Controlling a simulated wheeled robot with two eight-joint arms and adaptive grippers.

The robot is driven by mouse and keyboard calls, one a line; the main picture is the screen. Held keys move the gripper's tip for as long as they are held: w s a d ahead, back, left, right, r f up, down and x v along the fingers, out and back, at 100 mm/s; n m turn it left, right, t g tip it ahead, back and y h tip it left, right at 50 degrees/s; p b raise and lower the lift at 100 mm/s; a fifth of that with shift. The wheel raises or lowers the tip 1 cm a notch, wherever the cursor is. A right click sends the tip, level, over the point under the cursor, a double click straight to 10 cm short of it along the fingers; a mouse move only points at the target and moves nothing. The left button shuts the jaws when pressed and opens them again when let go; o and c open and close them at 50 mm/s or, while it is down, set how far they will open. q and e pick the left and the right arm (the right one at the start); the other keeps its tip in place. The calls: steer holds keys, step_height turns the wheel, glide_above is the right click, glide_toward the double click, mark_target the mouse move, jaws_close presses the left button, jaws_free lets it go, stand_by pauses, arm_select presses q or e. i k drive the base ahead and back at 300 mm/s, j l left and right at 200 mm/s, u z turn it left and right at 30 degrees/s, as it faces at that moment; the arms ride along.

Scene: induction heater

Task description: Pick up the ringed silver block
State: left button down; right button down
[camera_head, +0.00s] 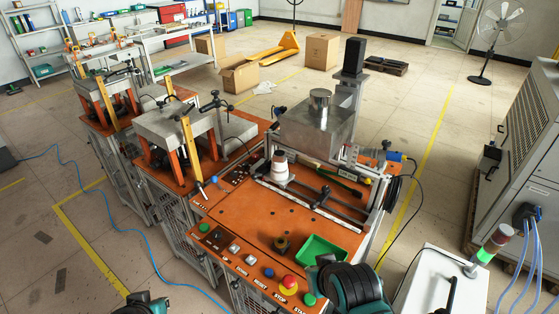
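A pale silver-white stepped round block (279,170) with a darker band around it stands upright near the back left of the front orange worktop (262,214). It fits the ringed silver block best. It stands by the rail frame, and nothing grips it. Part of my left arm (145,304), teal and black, shows at the bottom left edge, far from the block. Part of my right arm (350,288), teal and black, rises at the bottom right of the worktop, also apart from the block. No fingertips of either gripper show.
A large silver box (315,124) with a cylinder on top stands behind the block. A green tray (318,250) and a small brass part (282,243) sit at the worktop's front. A stop button (288,283) is on the front edge. The worktop's middle is mostly clear.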

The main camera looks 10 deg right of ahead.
mark_target(280, 156)
steer(key=i+j+z, duration=0.1)
steer(key=z, duration=1)
steer(key=i+j+z, duration=0.1)
steer(key=j+z, duration=0.6)
steer(key=j, duration=0.15)
steer(key=j+z, duration=0.3)
steer(key=j, duration=0.2)
